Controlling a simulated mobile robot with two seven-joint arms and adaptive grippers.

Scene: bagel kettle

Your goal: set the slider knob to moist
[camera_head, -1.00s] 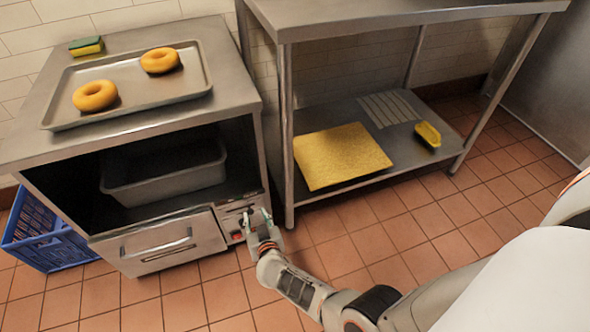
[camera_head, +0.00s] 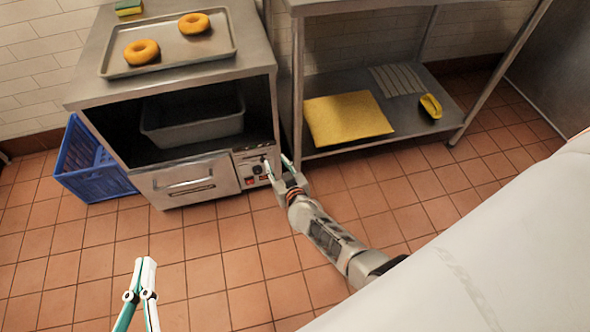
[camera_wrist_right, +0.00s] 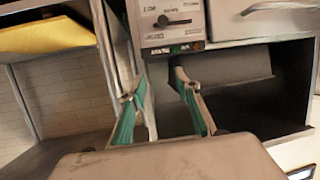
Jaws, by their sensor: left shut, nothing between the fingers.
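The control panel (camera_head: 255,168) is at the right end of the oven's drawer front. In the right wrist view, which shows it upside down, a dark slider knob (camera_wrist_right: 163,20) sits at the picture-left end of its slot. The labels are too small to read. My right gripper (camera_head: 278,163) is open and empty in front of the panel's right edge. Its spread fingers also show in the right wrist view (camera_wrist_right: 154,78), apart from the knob. My left gripper (camera_head: 146,262) is shut and empty, low over the floor at the left.
The drawer (camera_head: 187,182) is shut beside the panel. A grey bin (camera_head: 195,130) sits in the open bay above. A tray (camera_head: 168,50) with two bagels is on top. A blue crate (camera_head: 90,165) stands left. A steel table (camera_head: 345,150) stands close right. The front floor is clear.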

